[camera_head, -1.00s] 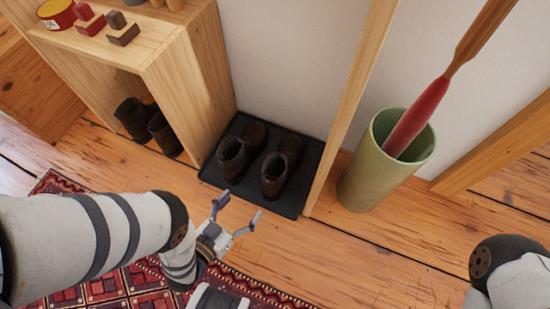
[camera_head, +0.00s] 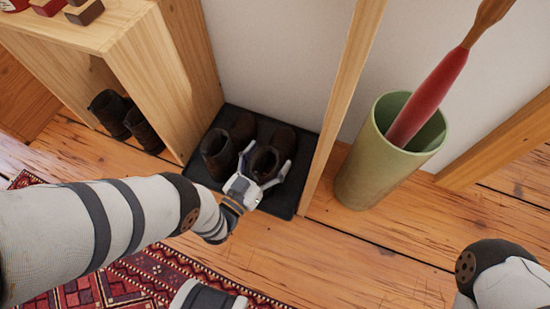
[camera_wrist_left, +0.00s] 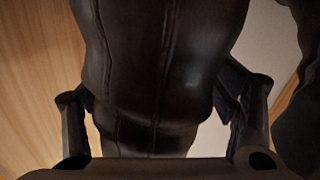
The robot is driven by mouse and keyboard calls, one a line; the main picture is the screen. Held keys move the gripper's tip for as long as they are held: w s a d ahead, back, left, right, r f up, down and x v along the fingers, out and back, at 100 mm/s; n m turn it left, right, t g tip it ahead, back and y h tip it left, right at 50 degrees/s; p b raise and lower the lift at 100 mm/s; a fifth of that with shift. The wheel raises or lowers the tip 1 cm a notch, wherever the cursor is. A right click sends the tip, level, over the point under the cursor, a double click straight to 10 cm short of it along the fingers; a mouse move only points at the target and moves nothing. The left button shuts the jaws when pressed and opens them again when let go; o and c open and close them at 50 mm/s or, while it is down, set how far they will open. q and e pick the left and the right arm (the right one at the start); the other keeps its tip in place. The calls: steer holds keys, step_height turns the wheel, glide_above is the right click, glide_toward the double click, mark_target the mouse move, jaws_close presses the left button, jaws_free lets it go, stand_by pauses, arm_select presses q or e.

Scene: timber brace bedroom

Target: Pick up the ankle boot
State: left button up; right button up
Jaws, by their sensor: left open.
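A pair of dark brown ankle boots stands upright on the black tray (camera_head: 290,205) against the wall. My left gripper (camera_head: 265,165) is open at the right-hand ankle boot (camera_head: 272,150), with its fingers to either side of the boot in the head view. In the left wrist view this boot (camera_wrist_left: 155,70) fills the middle, between the two open fingers. I cannot tell whether the fingers touch it. The left-hand boot (camera_head: 220,150) stands beside it, partly behind the gripper's left finger. My right gripper is not in view.
A wooden shelf unit (camera_head: 165,75) stands left of the tray, with another dark pair of boots (camera_head: 125,118) inside. A wooden post (camera_head: 345,100) rises right of the tray. A green umbrella bin (camera_head: 370,170) holds a red-handled object (camera_head: 430,100).

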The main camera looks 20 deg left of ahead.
arm_select(q)
jaws_close()
steer(key=shift+r, duration=0.1)
